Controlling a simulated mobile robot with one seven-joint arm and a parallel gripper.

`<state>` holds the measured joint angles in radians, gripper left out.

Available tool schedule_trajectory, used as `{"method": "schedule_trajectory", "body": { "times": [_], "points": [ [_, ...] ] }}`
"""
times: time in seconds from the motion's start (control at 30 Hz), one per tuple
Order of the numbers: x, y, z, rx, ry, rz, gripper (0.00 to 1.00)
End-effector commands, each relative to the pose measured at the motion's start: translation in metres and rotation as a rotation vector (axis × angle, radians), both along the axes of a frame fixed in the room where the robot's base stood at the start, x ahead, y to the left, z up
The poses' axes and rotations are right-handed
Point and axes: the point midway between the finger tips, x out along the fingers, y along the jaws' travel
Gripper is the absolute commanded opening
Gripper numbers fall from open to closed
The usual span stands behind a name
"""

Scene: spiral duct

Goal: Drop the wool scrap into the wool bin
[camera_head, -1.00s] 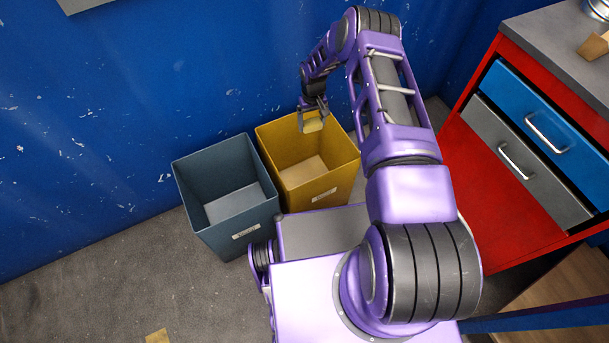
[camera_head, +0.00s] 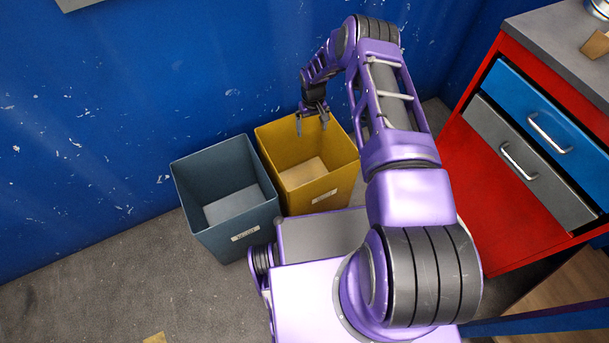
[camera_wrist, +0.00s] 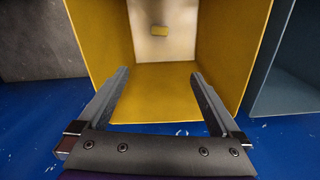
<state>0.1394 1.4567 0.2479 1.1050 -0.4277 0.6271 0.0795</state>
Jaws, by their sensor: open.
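The bin's label is too small to read.
A blue-grey bin (camera_head: 222,229) stands touching or close to the yellow one on its left. A red cabinet (camera_head: 503,210) with blue and grey drawers is at the right. A blue wall (camera_head: 120,110) rises behind. A tan piece (camera_head: 155,338) lies on the floor.

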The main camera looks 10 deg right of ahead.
Motion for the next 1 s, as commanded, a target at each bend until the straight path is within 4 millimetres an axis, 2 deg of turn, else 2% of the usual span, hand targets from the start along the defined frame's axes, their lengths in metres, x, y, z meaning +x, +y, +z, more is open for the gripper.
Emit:
{"method": "schedule_trajectory", "body": {
  "times": [0.6, 0.8, 1.0],
  "points": [
    [0.001, -0.001, 0.138, -0.002, -0.002, 0.001, 1.0],
    [0.0, 0.0, 0.162, -0.001, 0.0, 0.0, 1.0],
    [0.0, 0.0, 0.168, 0.0, 0.0, 0.0, 1.0]
  ]
}}
